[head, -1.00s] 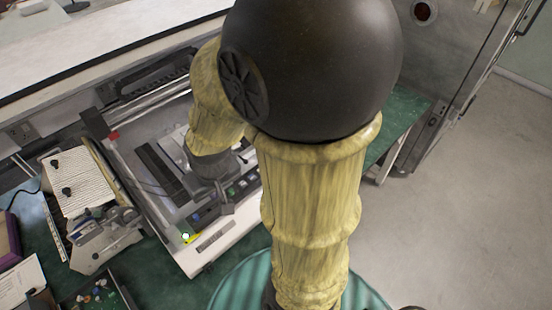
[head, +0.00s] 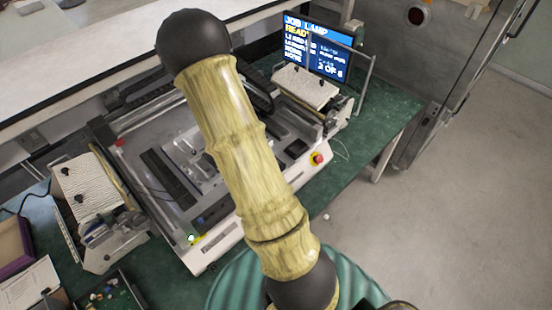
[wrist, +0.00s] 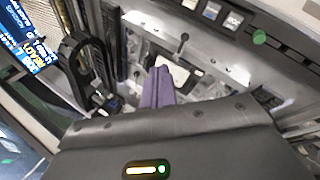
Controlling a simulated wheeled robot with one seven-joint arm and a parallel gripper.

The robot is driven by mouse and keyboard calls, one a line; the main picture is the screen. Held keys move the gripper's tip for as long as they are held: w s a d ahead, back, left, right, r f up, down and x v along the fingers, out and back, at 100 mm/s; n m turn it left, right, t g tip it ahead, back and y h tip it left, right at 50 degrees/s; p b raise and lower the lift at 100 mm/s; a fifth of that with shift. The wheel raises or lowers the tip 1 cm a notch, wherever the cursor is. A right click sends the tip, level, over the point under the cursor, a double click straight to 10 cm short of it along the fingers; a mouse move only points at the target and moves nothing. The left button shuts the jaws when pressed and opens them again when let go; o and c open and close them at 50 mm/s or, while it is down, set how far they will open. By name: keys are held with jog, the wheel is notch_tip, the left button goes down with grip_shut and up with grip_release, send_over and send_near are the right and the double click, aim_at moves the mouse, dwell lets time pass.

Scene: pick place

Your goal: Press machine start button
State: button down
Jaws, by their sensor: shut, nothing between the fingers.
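The machine (head: 208,254) is a white-framed bench unit with an open bed. In the head view a bright green light (head: 191,239) beside a yellow mark sits at its front left corner. A red button (head: 318,158) on a yellow base sits at its right end. In the wrist view a round green disc (wrist: 259,37) lies on a dark strip at the upper right; I cannot tell if it is the start button. My gripper (wrist: 160,72) shows shut purple fingers over the bed, apart from the disc. My arm hides the gripper in the head view.
A screen (head: 316,48) reading "READY" stands at the back right. Ribbed fixtures stand left (head: 88,183) and right (head: 306,86) of the machine. A tray of small parts (head: 112,292) is at the front left. Open floor (head: 430,220) lies to the right.

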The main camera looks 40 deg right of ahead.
jog(key=s+d+f+n+g+h+p, duration=0.1)
jog(key=d+n+h, duration=0.1)
jog(key=d, duration=0.3)
jog(key=s+d+f+n+g+h+p, duration=0.1)
jog(key=s+d+f+n+h, duration=0.1)
jog(key=d, duration=0.4)
jog(key=shift+p, duration=0.3)
jog(key=shift+w, duration=0.1)
notch_tip(320, 180, down, 6)
jog(key=b, duration=0.9)
jog(key=shift+f, duration=0.25)
jog(key=shift+f+b, duration=0.35)
jog(key=shift+f, duration=0.8)
jog(key=shift+f, duration=0.1)
jog(key=shift+f, duration=0.3)
